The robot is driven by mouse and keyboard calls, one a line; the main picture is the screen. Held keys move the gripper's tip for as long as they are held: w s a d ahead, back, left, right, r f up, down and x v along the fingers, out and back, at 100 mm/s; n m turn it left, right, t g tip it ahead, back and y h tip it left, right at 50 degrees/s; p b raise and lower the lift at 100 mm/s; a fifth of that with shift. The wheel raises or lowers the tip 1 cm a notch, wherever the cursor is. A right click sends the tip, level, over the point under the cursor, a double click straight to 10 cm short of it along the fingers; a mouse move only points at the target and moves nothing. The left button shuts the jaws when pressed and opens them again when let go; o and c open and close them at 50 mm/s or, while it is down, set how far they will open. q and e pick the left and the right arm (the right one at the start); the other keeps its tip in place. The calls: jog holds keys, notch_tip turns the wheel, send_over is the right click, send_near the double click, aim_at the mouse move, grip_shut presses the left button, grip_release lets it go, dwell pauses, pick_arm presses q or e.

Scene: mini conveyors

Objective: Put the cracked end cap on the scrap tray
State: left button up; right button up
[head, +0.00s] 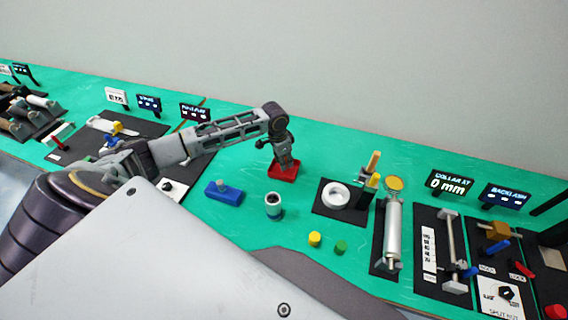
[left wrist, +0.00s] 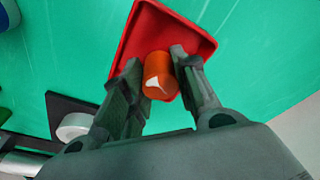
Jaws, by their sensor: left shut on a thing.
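The scrap tray is a small red square tray (head: 278,174) on the green bench in the head view. It also shows in the left wrist view (left wrist: 150,28), behind the fingers. My left gripper (head: 285,163) points down over the tray. In the left wrist view its fingers (left wrist: 157,60) are shut on an orange end cap (left wrist: 160,77) with a white jagged mark on its face. The cap appears over the tray's area; I cannot tell whether it touches the floor of the tray. In the head view the gripper hides the cap. My right gripper is out of view.
Near the tray stand a blue block (head: 223,192), a grey-and-blue cup (head: 273,206), a yellow cap (head: 315,239) and a green cap (head: 340,246). A white ring (head: 336,195) lies on a dark mat to the right. The bench behind the tray is clear.

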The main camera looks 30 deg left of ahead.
pick_arm(q)
jog(key=shift+f, duration=1.1)
jog(key=shift+f, duration=0.1)
jog(key=o, duration=0.7)
jog(key=r, duration=0.4)
jog(key=s+r, duration=0.1)
jog(key=r, duration=0.3)
jog(key=a+r+b, duration=0.1)
jog(key=r, duration=0.3)
jog(key=shift+s, duration=0.25)
